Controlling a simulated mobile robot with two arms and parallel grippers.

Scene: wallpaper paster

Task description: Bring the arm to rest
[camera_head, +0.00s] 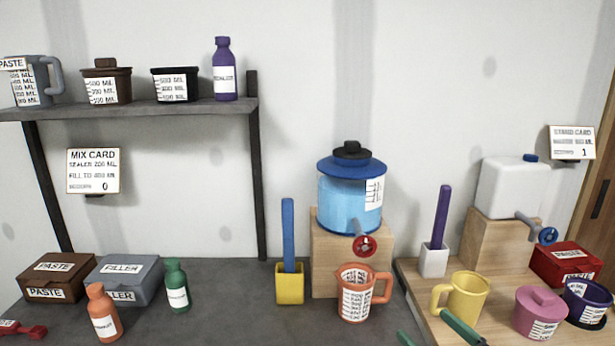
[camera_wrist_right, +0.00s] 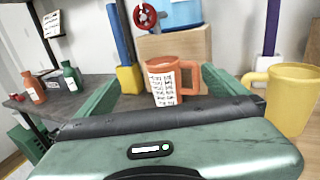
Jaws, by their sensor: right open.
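My right gripper (camera_head: 432,334) shows at the bottom edge of the head view as two green fingers, spread apart, with nothing between them. In the right wrist view its fingers (camera_wrist_right: 160,82) stand wide open on either side of the picture's middle. An orange measuring jug (camera_head: 354,298) stands upright beyond the fingers, in front of the blue dispenser. The jug also shows between the fingers in the wrist view (camera_wrist_right: 163,84), farther off and not gripped.
A yellow mug (camera_head: 466,296) stands on the wooden board close to my right fingers. A pink lidded pot (camera_head: 540,312) is to its right. A blue dispenser (camera_head: 350,200) stands on a wooden block behind the jug. A yellow holder (camera_head: 290,286) is left of the jug.

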